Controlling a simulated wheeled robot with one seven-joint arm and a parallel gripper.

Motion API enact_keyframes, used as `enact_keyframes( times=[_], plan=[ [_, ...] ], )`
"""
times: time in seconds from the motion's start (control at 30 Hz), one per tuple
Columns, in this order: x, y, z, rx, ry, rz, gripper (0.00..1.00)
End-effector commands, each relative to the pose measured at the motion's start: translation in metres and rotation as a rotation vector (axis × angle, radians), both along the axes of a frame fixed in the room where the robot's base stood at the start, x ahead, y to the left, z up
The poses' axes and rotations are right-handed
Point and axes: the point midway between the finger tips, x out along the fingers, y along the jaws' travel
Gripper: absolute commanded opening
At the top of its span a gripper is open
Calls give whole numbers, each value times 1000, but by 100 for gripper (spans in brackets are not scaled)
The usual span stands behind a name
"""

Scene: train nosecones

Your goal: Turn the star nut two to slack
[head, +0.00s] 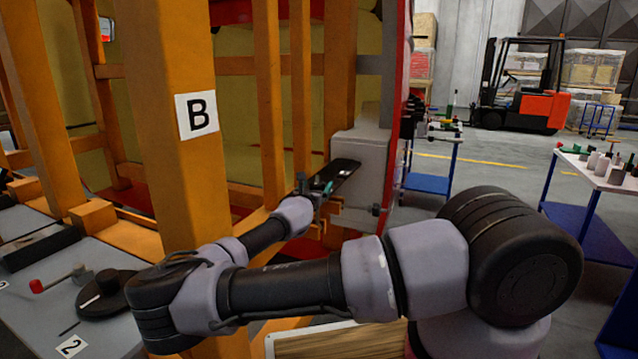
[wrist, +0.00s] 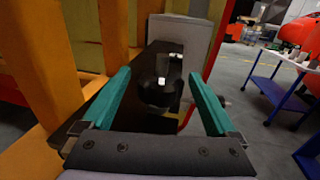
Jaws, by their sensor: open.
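My gripper (head: 322,186) has teal fingers and is at the far end of my outstretched arm, beside a grey box. In the wrist view my gripper (wrist: 159,76) is open. A dark, shiny knob-like part (wrist: 160,94) shows between the fingers, with no visible contact; its number cannot be read. Behind it is a black plate (wrist: 166,52), which also shows in the head view (head: 343,174). At the lower left of the head view, a black round knob (head: 104,296) with a white mark sits near a label "2" (head: 70,346). My arm partly covers that area.
An orange post (head: 170,60) with a "B" sign (head: 197,115) stands left of my gripper. The grey box (head: 362,160) stands just beyond it. Blue-framed tables (head: 436,133) and a forklift (head: 520,90) are at the right, with open floor between.

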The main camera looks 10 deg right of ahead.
Motion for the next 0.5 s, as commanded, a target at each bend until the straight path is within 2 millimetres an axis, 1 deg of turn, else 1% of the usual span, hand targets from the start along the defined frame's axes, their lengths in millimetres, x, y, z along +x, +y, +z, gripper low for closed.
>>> enact_keyframes(
  times=[0.03, 0.1, 0.2, 0.33, 0.5],
  plan=[
    [8, -5, 0, 1, 0, -3, 94],
    [17, -10, 0, 1, 0, -2, 94],
    [26, -14, 0, 1, 0, -2, 94],
    [32, -16, 0, 1, 0, 0, 94],
    [33, -16, 0, 0, 0, 0, 94]
  ],
)
